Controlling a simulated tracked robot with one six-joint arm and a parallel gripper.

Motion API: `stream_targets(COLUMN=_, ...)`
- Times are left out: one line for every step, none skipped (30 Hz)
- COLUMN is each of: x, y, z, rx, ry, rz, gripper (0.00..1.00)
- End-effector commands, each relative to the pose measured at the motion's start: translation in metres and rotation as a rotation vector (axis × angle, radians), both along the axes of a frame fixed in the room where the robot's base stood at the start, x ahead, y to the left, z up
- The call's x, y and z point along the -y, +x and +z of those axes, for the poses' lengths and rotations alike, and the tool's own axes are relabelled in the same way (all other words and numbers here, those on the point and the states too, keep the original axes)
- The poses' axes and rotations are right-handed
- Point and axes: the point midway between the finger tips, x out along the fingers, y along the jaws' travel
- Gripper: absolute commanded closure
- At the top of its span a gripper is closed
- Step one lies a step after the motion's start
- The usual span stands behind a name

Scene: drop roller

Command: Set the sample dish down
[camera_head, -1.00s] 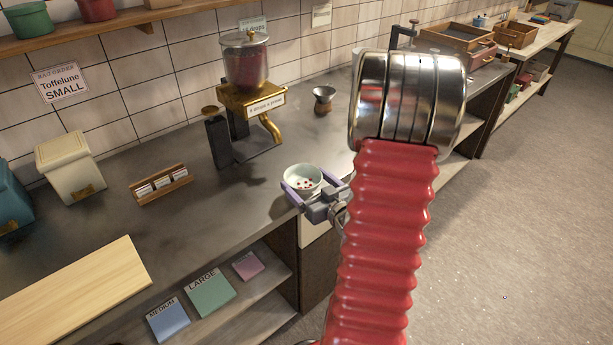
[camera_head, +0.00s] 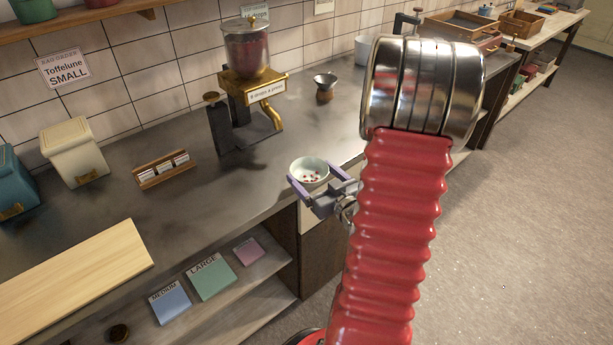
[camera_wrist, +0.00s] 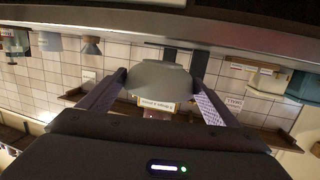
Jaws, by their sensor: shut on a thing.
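The sample dish (camera_head: 309,172) is a small pale bowl with several red and white drops in it. My gripper (camera_head: 312,187) is shut on it, one purple finger on each side, near the front edge of the grey counter. In the wrist view the dish (camera_wrist: 160,77) sits between the two fingers of my gripper (camera_wrist: 160,88), and that picture is upside down. The dish looks upright. I cannot tell whether its base touches the counter.
A brass and glass drop dispenser (camera_head: 247,70) stands behind the dish. A small metal funnel cup (camera_head: 325,86) is to its right. A wooden card holder (camera_head: 162,170) is to the left, and a pale wooden board (camera_head: 70,275) lies front left. Bare counter (camera_head: 240,185) lies left of the dish.

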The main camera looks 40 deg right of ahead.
Motion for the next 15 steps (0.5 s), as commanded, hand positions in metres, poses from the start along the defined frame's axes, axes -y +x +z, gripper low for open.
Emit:
stream_targets(x=-0.002, y=0.002, z=0.001, rx=0.001, ry=-0.002, rz=0.003, gripper=0.44)
stream_targets(x=-0.003, y=0.004, z=0.001, rx=0.0, ry=-0.002, rz=0.005, gripper=0.44)
stream_targets(x=-0.005, y=0.007, z=0.001, rx=0.001, ry=-0.003, rz=0.008, gripper=0.44)
stream_targets(x=-0.007, y=0.01, z=0.002, rx=0.001, ry=-0.005, rz=0.01, gripper=0.44)
stream_targets(x=-0.009, y=0.014, z=0.002, rx=0.001, ry=-0.006, rz=0.013, gripper=0.44)
stream_targets(x=-0.013, y=0.019, z=0.003, rx=0.001, ry=-0.009, rz=0.018, gripper=0.44)
stream_targets(x=-0.016, y=0.023, z=0.003, rx=0.001, ry=-0.01, rz=0.022, gripper=0.44)
stream_targets(x=-0.02, y=0.028, z=0.004, rx=0.001, ry=-0.012, rz=0.026, gripper=0.44)
stream_targets(x=-0.026, y=0.035, z=0.004, rx=0.001, ry=-0.014, rz=0.031, gripper=0.44)
stream_targets(x=-0.03, y=0.04, z=0.005, rx=0.0, ry=-0.016, rz=0.037, gripper=0.44)
stream_targets(x=-0.035, y=0.046, z=0.006, rx=0.001, ry=-0.018, rz=0.041, gripper=0.44)
stream_targets(x=-0.042, y=0.054, z=0.007, rx=0.001, ry=-0.021, rz=0.048, gripper=0.44)
stream_targets(x=-0.047, y=0.059, z=0.007, rx=0.002, ry=-0.023, rz=0.052, gripper=0.44)
stream_targets(x=-0.052, y=0.064, z=0.008, rx=0.001, ry=-0.025, rz=0.057, gripper=0.44)
stream_targets(x=-0.059, y=0.071, z=0.009, rx=0.001, ry=-0.026, rz=0.062, gripper=0.44)
